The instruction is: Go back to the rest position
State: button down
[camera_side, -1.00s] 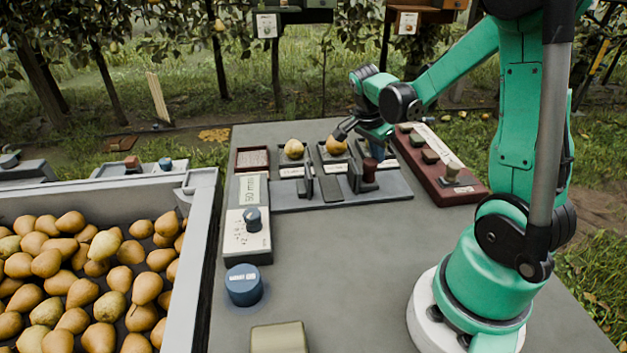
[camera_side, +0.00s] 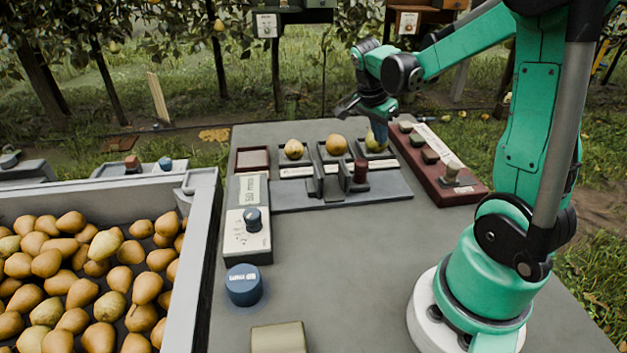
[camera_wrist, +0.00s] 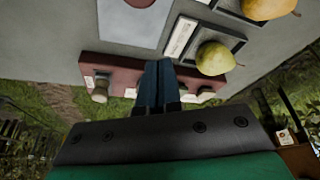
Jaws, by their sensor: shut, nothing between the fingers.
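My gripper (camera_side: 380,134) is shut and empty. In the side view it hangs at the back right of the grey table, just above and in front of the rightmost of three pears in the tray row. In the wrist view its blue fingers (camera_wrist: 158,82) are together, with a greenish pear (camera_wrist: 214,58) to their right. That pear also shows in the side view (camera_side: 374,145), partly hidden by the fingers. The middle pear (camera_side: 336,145) and the left pear (camera_side: 294,149) lie in their small dark trays.
A crate (camera_side: 207,245) full of pears stands at the left. A dark red rack (camera_side: 470,193) with several knobs lies at the right of the table. A dial box (camera_side: 250,240), a blue round knob (camera_side: 243,285) and a beige block (camera_side: 279,338) stand nearer. The table's middle is clear.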

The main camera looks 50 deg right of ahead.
jog(key=s+v, duration=0.1)
jog(key=v, duration=0.5)
jog(key=w+a+f+n+t+y, duration=0.1)
jog(key=a+n+t+y, duration=0.2)
jog(key=a+n+t, duration=0.5)
jog(key=a+n, duration=1.1)
jog(key=n, duration=0.2)
jog(key=shift+a+f+y, duration=0.25)
jog(key=shift+a+y, duration=0.15)
jog(key=shift+w, duration=0.15)
